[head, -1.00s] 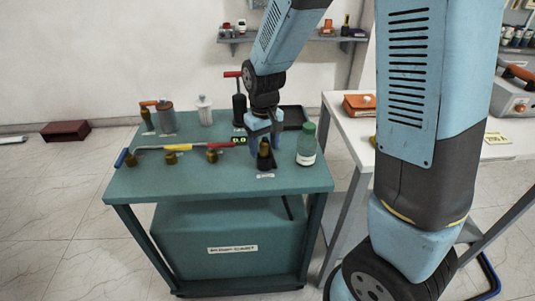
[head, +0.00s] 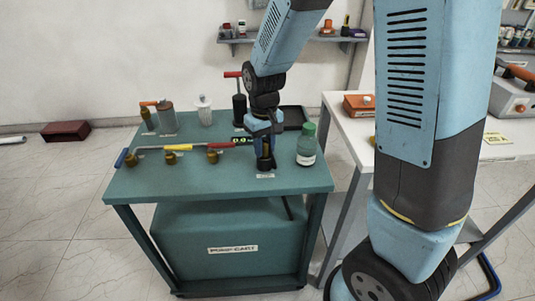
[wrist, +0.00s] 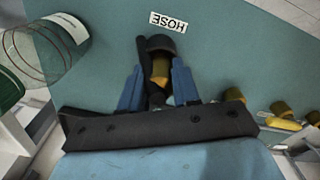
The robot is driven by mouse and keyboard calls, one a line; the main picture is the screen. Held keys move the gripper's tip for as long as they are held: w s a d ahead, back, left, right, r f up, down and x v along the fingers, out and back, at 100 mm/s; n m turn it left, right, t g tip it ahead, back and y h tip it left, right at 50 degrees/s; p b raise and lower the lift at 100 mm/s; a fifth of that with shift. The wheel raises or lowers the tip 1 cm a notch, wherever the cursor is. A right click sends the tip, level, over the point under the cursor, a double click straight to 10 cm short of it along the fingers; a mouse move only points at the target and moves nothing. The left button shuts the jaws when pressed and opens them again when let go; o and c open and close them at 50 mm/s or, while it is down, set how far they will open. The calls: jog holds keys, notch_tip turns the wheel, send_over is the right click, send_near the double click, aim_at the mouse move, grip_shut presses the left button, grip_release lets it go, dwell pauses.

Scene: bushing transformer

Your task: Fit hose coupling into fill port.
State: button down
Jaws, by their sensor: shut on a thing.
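The brass hose coupling (wrist: 160,70) sits in a dark holder (wrist: 160,43) beside a label reading HOSE, at the front right of the green cart. In the head view the coupling (head: 266,149) is partly hidden by my gripper (head: 264,136). The blue fingers of my gripper (wrist: 158,88) are on both sides of the coupling and shut on it. The coupling still stands low at its holder. Several brass fittings (head: 171,158) stand along a pipe with blue, yellow and red parts at the left; I cannot tell which, if any, is the fill port.
A green-capped bottle (head: 306,146) stands close to the right of my gripper. A black pump with a red handle (head: 239,103) and a dark tray (head: 293,117) are behind. A white table (head: 347,125) stands to the right.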

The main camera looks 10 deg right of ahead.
notch_tip(320, 180, up, 10)
dwell(0.7)
jog(key=shift+a, duration=0.1)
